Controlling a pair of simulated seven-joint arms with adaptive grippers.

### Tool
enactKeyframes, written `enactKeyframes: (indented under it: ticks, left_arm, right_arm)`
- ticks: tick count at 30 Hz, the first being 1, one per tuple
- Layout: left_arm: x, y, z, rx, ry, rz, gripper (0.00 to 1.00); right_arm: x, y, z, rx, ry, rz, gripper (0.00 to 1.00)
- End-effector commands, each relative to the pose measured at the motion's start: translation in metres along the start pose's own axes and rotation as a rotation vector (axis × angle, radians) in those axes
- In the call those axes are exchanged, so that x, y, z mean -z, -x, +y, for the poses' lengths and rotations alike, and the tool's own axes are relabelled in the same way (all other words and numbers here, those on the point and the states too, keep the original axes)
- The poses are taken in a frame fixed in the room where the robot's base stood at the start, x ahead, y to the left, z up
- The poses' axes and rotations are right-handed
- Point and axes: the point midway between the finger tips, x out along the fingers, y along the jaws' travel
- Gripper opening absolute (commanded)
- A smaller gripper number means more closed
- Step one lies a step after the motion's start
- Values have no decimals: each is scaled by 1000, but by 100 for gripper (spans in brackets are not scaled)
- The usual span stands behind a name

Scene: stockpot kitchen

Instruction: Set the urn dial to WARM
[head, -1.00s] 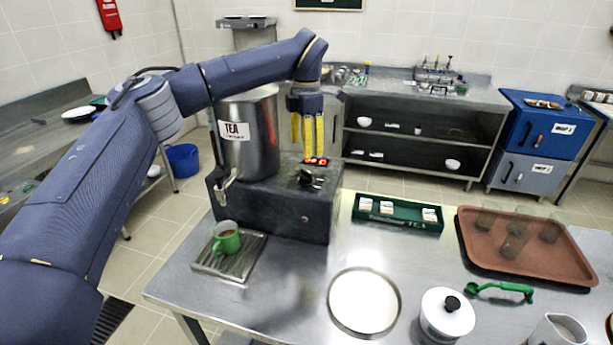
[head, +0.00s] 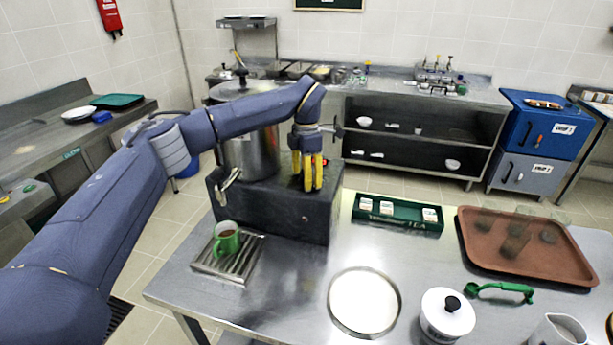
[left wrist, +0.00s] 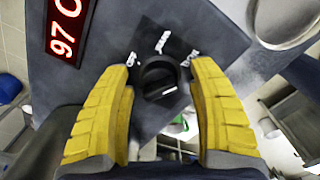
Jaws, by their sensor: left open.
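The steel tea urn (head: 252,152) stands on a dark base box (head: 275,208). Its black dial (left wrist: 159,78) shows in the left wrist view, with three small white labels around its upper side, too blurred to read surely. A white mark sits on the knob's lower part; I cannot tell which label is selected. My left gripper (head: 309,186) is open above the base, its yellow fingers pointing down. In the left wrist view the gripper (left wrist: 163,110) has one finger on each side of the dial, apart from it. In the head view the fingers hide the dial. My right gripper is not seen.
A red display (left wrist: 67,28) reading 97 C lies beside the dial. A green mug (head: 227,240) stands on the drip tray (head: 215,262) below the tap. A green box (head: 398,223) and brown tray (head: 525,259) lie to the right.

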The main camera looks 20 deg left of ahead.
Motion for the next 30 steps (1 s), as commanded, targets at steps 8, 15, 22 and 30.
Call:
enactKeyframes:
  ticks: [8,15,22,30]
  left_arm:
    - [0,0,0,0,0,0,48]
    - [0,0,0,0,0,0,21]
    - [0,0,0,0,0,0,0]
    - [0,0,1,-2,45,0,0]
  right_arm:
    - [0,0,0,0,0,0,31]
    - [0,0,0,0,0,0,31]
    - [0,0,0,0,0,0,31]
    - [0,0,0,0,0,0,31]
